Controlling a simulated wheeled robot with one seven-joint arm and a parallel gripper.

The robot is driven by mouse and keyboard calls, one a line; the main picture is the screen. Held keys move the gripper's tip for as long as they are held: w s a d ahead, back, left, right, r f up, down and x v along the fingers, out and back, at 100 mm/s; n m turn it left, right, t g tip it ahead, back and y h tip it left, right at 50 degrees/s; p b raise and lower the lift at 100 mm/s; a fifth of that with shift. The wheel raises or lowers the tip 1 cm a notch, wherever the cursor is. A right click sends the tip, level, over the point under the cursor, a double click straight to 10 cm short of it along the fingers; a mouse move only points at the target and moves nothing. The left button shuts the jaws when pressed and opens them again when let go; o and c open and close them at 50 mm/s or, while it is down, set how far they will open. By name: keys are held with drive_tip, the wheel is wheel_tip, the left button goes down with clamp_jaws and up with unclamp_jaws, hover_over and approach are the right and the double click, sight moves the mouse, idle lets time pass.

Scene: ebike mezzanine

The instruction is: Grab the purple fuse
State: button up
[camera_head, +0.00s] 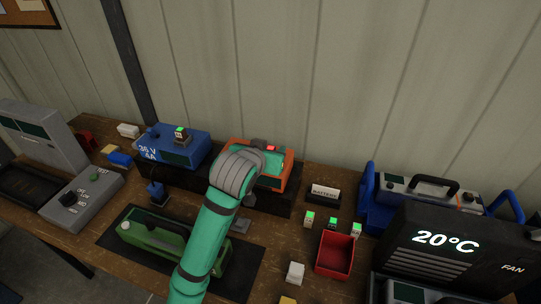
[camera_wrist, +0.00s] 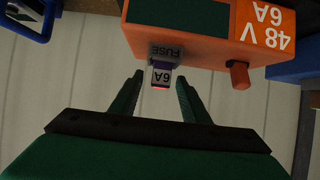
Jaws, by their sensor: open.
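The purple fuse (camera_wrist: 161,75), marked 6A with a purple band and a red-lit end, sits in the slot labelled FUSE on the orange 48 V 6A charger (camera_wrist: 215,52). In the head view the orange charger (camera_head: 271,183) stands at the back of the bench, and a red-lit top (camera_head: 271,148) shows at its upper edge. My gripper (camera_wrist: 160,82) is open, with one finger on each side of the fuse's end and visible gaps to both. In the head view my arm hides the gripper.
A blue 36 V charger (camera_head: 172,150) with a green-lit fuse (camera_head: 182,134) stands left. A green battery (camera_head: 150,237) lies in front. Several small green-topped blocks (camera_head: 309,219) and a red bin (camera_head: 335,254) are right, beside a dark 20°C fan unit (camera_head: 440,262). The wall is close behind.

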drive_tip(key=shift+w+f, duration=0.1)
drive_tip(key=shift+w, duration=0.1)
clamp_jaws()
